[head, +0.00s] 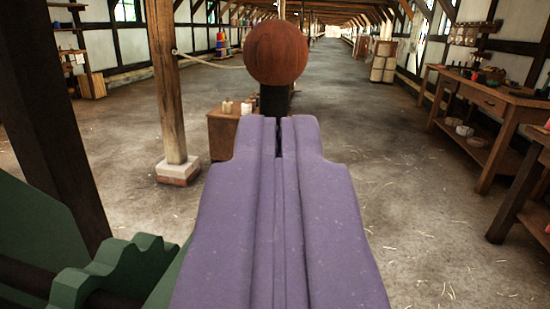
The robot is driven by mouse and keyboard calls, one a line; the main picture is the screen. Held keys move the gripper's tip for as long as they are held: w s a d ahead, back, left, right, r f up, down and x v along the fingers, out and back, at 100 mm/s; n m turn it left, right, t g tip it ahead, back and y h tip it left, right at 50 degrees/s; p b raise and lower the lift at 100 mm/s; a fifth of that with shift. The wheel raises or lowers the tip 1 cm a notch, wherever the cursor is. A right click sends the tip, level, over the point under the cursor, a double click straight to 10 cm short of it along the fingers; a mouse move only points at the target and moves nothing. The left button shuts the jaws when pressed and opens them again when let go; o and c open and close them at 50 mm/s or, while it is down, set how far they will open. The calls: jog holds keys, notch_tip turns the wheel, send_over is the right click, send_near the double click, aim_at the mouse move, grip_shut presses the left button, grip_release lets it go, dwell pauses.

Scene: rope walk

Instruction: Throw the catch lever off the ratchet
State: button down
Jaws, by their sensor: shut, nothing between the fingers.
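A round red-brown wooden knob (276,52) stands just beyond my fingertips in the head view. It sits on a short dark stem (273,100) and looks like the end of the catch lever. My purple gripper (281,122) is shut and empty, pointing forward at the stem below the knob. I cannot tell whether the tips touch the stem. Its lower part is hidden behind my gripper. A green toothed piece (125,268), perhaps part of the ratchet, is at the lower left. Where the lever meets the ratchet is not visible.
A dark beam (45,110) rises at the left, near the green piece. A wooden post (165,80) on a stone foot stands behind it. A small wooden box (223,130) is beyond my gripper. Workbenches (495,100) line the right. The floor between is open.

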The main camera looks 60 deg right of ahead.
aim_at(278, 62)
jog(key=b+x, duration=0.1)
jog(key=x, duration=0.6)
jog(key=shift+w+d, duration=0.1)
jog(key=shift+d, duration=0.05)
jog(key=shift+r, duration=0.15)
